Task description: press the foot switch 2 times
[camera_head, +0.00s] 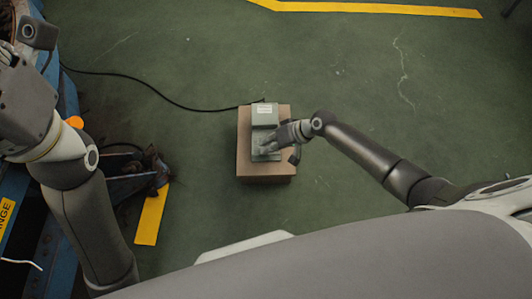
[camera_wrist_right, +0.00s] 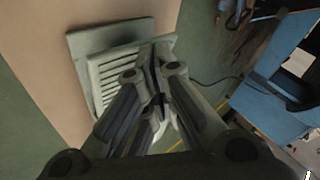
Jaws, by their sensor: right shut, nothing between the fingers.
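The grey foot switch (camera_head: 264,115) sits on a brown box on the floor, with a pale label on its raised hood. Its ribbed pedal shows in the right wrist view (camera_wrist_right: 108,75). My right gripper (camera_head: 266,150) is shut and empty, with its fingertips over the pedal end of the switch and hiding part of it. In the right wrist view its closed fingers (camera_wrist_right: 156,80) overlap the pedal's edge. I cannot tell whether they touch it. My left arm stands at the left edge, and its fingers are not visible.
The brown box (camera_head: 265,179) stands on open green floor. A black cable (camera_head: 165,93) runs from the switch to the left. A blue steel structure (camera_head: 60,225) with a dark bracket stands at the left. Yellow floor tape (camera_head: 370,9) crosses the far floor.

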